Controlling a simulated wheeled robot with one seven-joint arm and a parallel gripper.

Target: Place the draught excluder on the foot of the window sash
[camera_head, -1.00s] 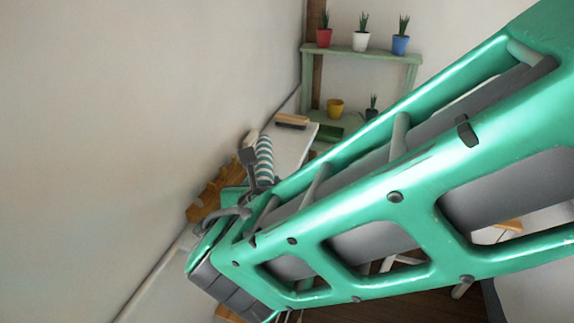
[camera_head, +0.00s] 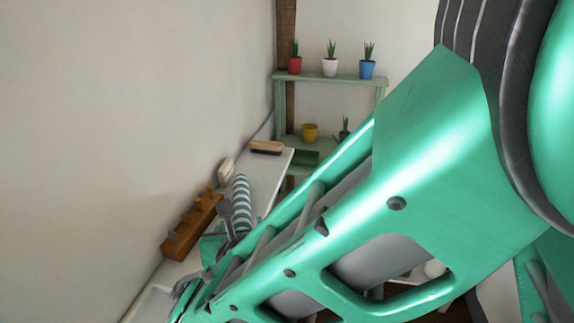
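A teal-and-white striped roll, which looks like the draught excluder (camera_head: 241,197), shows in the head view just left of centre, above the white ledge along the wall. Its lower end is hidden behind my gripper and arm. My gripper (camera_head: 228,218) shows only in part, as grey finger pieces right against the left side and lower end of the roll. My green arm covers the rest, so I cannot tell whether the fingers are closed on it. I cannot make out the window sash or its foot.
The white ledge (camera_head: 266,176) carries a wooden brush (camera_head: 267,147) at its far end. A wooden peg rack (camera_head: 193,224) and a cream object (camera_head: 226,171) are by the left wall. A green shelf (camera_head: 331,77) with potted plants stands behind. My arm blocks the right side.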

